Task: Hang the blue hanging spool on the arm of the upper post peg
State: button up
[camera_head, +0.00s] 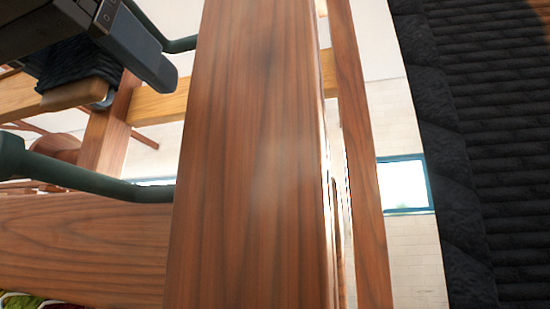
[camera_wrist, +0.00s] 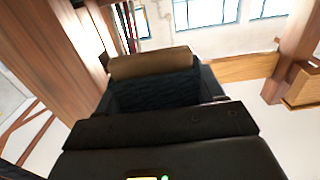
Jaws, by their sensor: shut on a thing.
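The blue hanging spool (camera_head: 78,72) shows at the upper left of the head view, with dark blue wool and a brown wooden end. My gripper (camera_head: 130,55) is shut on it. In the wrist view the spool (camera_wrist: 150,92) sits between the fingers, its wooden end facing away. The upper post peg (camera_head: 180,45) is a dark green bent rod on the wooden post (camera_head: 250,150). It lies just right of my gripper, which partly hides it. The spool appears apart from this peg; the depth between them is unclear. The spool's hanging loop cannot be made out.
A lower dark green peg (camera_head: 90,182) reaches left from the same post, below the spool. A wooden board (camera_head: 80,245) runs left at the bottom. A lighter wooden rail (camera_head: 160,105) passes behind. A black ribbed surface (camera_head: 490,150) fills the right side.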

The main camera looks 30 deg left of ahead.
jog(key=shift+f, duration=0.15)
jog(key=o, duration=1.1)
jog(key=shift+o, duration=0.2)
